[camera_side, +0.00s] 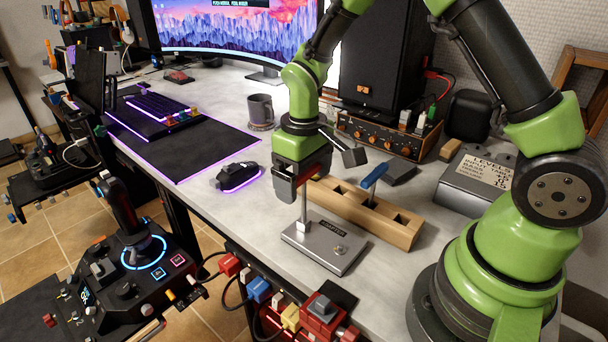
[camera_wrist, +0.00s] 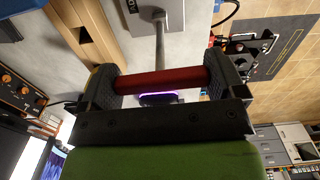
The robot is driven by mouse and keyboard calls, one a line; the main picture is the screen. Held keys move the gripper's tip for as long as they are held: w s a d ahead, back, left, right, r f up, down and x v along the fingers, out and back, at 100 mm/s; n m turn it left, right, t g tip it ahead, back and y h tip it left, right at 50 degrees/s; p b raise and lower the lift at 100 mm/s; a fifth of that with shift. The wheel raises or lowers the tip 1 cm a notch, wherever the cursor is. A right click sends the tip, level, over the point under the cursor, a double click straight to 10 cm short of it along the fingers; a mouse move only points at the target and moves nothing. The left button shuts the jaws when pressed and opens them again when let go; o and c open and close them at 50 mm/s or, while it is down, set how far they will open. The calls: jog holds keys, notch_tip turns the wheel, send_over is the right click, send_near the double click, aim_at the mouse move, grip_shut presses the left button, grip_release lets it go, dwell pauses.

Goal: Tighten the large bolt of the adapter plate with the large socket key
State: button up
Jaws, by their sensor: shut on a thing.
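My gripper (camera_side: 297,190) is above the adapter plate and shut on the red handle of the large socket key, which spans between the jaws in the wrist view (camera_wrist: 160,82). The key's metal shaft (camera_side: 304,206) hangs about upright. Its lower end meets a pale socket or bolt head at the far left part of the grey adapter plate (camera_side: 335,262). I cannot tell whether the socket is fully seated; the large bolt is not distinct. A blue-handled key (camera_side: 374,175) stands in the wooden holder (camera_side: 400,235) behind the plate.
A mouse (camera_side: 236,177) lies left of my gripper, and a mug (camera_side: 260,110) stands farther back. A grey "LEVELS" box (camera_side: 470,182) is at the right. Joystick panels (camera_side: 130,250) sit beyond the table's left edge. Bare tabletop lies between mouse and plate.

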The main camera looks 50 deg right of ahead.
jog(key=shift+m, duration=0.8)
jog(key=shift+m, duration=0.8)
jog(key=shift+n, duration=0.3)
